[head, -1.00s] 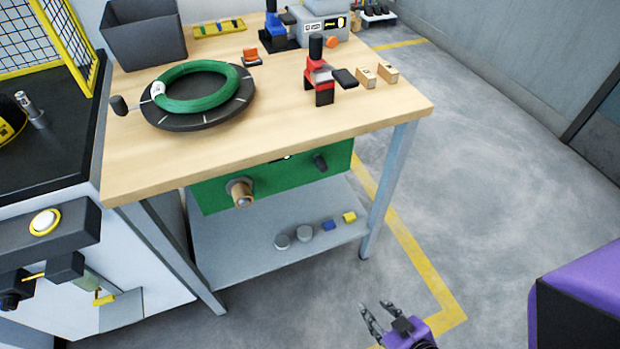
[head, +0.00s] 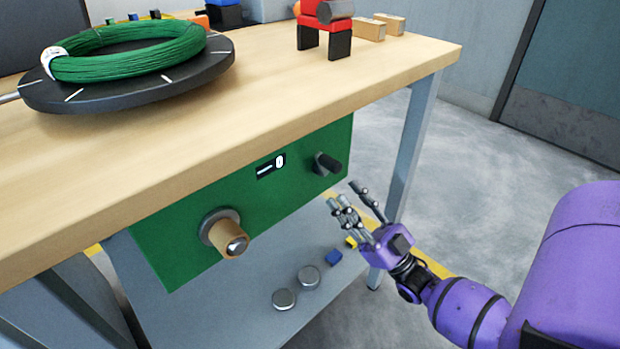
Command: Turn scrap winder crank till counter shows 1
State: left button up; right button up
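The scrap winder is a green panel (head: 182,226) under the front edge of the workbench. Its small dark counter (head: 271,166) shows a 0 at the right. My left gripper is out of view.
The wooden bench top (head: 290,85) overhangs the panel. On it are a green wire coil (head: 130,50) on a black turntable and a red-and-black tool (head: 325,30). The lower shelf (head: 230,315) holds small pieces.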

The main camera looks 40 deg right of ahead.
aim_at(336, 169)
jog(key=shift+t+y, duration=0.4)
jog(key=w+r, duration=0.1)
jog(key=r, duration=0.1)
jog(key=w+a+r, duration=0.1)
jog(key=r, duration=0.1)
jog(key=w+r, duration=0.1)
jog(key=r, duration=0.1)
jog(key=shift+w+a+r+b, duration=0.25)
jog(key=shift+w+r+b, duration=0.15)
grip_shut()
